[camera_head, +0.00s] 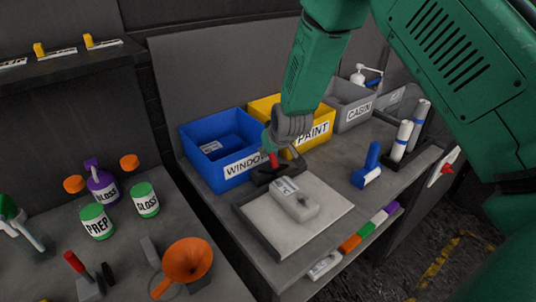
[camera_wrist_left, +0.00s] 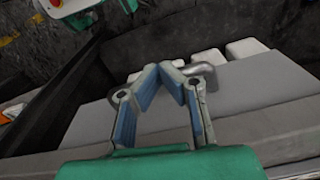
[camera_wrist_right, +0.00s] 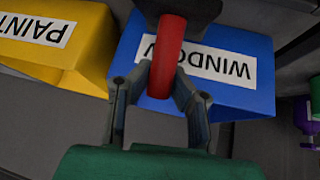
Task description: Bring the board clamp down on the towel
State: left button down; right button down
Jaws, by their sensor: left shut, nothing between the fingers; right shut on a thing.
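The board (camera_head: 255,225) lies on the grey bench, a pale flat panel with a dark edge. The board clamp (camera_head: 262,176) is a dark piece at the board's far end, with a red handle (camera_head: 273,160) standing up. The handle fills the middle of the right wrist view (camera_wrist_right: 168,55). My right gripper (camera_head: 273,148) is shut on that handle. A pale, rounded item with a label (camera_head: 295,200) rests on the board; I cannot tell whether it is the towel. My left gripper (camera_wrist_left: 168,67) is shut and empty, outside the head view.
The blue WINDOW bin (camera_head: 215,150) and yellow PAINT bin (camera_head: 315,130) stand behind the clamp. A grey bin (camera_head: 350,105) is farther right. A blue block (camera_head: 367,165) and white rolls (camera_head: 402,140) stand right of the board. An orange funnel (camera_head: 187,262) is on the left bench.

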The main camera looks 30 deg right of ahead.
aim_at(277, 162)
jog(key=s+f+t+b, duration=0.1)
jog(key=t+b, duration=0.1)
jog(key=b, duration=0.1)
jog(key=s+f+t+b, duration=0.1)
jog(key=s+t+b, duration=0.1)
jog(key=b, duration=0.2)
jog(key=shift+f+m, duration=0.25)
jog(key=shift+m, duration=0.05)
jog(key=shift+s+d+f+t+b, duration=0.15)
jog(key=shift+s+t+b, duration=0.2)
jog(key=shift+t+b, duration=0.3)
jog(key=c, duration=1.6)
grip_release()
jog(key=shift+o, duration=0.9)
jog(key=shift+w, duration=0.15)
jog(key=shift+r, duration=0.2)
